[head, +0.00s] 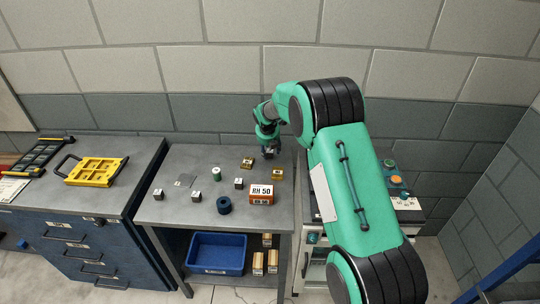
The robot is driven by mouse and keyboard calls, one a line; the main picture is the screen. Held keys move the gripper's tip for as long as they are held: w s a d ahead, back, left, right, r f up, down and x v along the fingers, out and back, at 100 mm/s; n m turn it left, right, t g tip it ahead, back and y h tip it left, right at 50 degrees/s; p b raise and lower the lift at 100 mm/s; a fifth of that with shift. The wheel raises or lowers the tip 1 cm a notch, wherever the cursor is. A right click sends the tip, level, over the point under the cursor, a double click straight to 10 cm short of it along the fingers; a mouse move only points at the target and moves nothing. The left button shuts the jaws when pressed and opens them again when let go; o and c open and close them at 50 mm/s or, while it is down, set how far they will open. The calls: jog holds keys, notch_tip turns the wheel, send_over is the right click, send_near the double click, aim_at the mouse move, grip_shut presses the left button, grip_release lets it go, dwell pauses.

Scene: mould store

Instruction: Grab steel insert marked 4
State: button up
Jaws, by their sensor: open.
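Several small grey steel blocks stand on the grey table (174,213): one at the left (158,194), one right of it (196,196), and one near the middle (239,183). Their top marks are too small to read, so I cannot tell which is marked 4. Two brass-coloured blocks lie further back, one (247,162) left of the other (277,174). My gripper (268,153) is open and small in the view, over the back right of the table, close to the brass blocks and apart from the steel ones.
An orange box marked RH 50 (261,194), a dark blue ring (224,205) and a green-and-white cylinder (217,174) stand among the blocks. A blue bin (216,253) is on the shelf below. A yellow tray (96,171) lies on the left cabinet. A wall stands behind.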

aim_at(270, 151)
dwell(0.3)
jog(key=c, duration=1.2)
jog(key=shift+r, duration=0.1)
jog(key=shift+r+p, duration=0.35)
jog(key=shift+r, duration=0.45)
notch_tip(270, 151, up, 2)
jog(key=shift+r+p, duration=0.1)
jog(key=shift+p, duration=0.3)
jog(key=s+d, duration=0.1)
jog(key=s, duration=0.4)
jog(key=s+d+p, duration=0.1)
jog(key=s, duration=0.4)
jog(key=s+d+r+p, duration=0.1)
jog(key=s+d, duration=0.1)
jog(key=s, duration=0.3)
jog(key=shift+s, duration=0.2)
